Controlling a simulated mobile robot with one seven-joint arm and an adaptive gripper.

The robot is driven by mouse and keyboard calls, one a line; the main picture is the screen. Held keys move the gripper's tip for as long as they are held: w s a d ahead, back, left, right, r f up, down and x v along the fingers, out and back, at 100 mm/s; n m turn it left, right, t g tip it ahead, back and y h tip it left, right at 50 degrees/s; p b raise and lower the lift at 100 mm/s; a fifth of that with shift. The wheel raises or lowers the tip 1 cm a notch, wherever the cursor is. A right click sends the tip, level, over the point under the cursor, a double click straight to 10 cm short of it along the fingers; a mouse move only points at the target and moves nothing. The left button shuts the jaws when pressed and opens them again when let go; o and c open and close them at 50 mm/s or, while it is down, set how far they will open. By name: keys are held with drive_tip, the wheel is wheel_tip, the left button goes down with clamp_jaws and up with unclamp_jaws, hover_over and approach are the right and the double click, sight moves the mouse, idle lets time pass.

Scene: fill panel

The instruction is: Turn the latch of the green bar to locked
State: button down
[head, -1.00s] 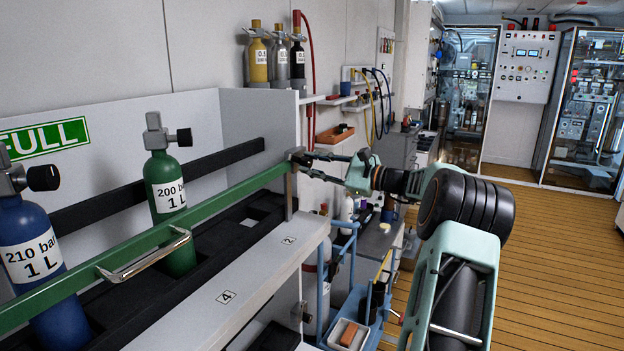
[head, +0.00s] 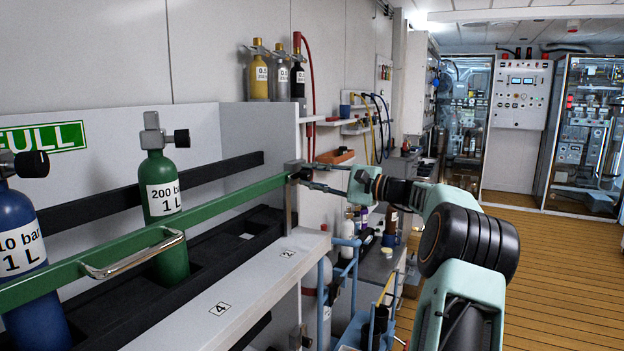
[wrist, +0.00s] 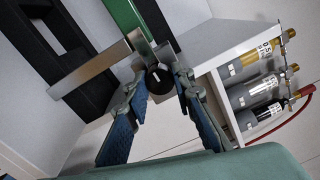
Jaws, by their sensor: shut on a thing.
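The green bar (head: 140,240) runs across the rack in front of the gas bottles, with a metal handle (head: 135,258) on it. Its far end meets a metal bracket (head: 290,200), also in the wrist view (wrist: 95,68). The latch is a round black knob (wrist: 160,79) with a short white line, at the bar's end. My gripper (head: 303,174) is at that end. In the wrist view its two fingers (wrist: 164,80) stand on either side of the knob and are shut on it. The knob is too small to read in the head view.
A blue bottle (head: 22,255) and a green bottle (head: 163,195) stand in the rack behind the bar. Small cylinders (head: 280,78) stand on the partition, also in the wrist view (wrist: 258,90). A blue-framed cart is below my arm. Wooden floor at right is open.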

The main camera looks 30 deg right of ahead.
drive_tip(key=c, duration=1.7)
unclamp_jaws()
drive_tip(key=shift+o, duration=0.2)
drive_tip(key=shift+s+d, duration=0.1)
drive_tip(key=v, duration=1.1)
drive_tip(key=shift+s+d, duration=0.2)
drive_tip(key=shift+s, duration=0.2)
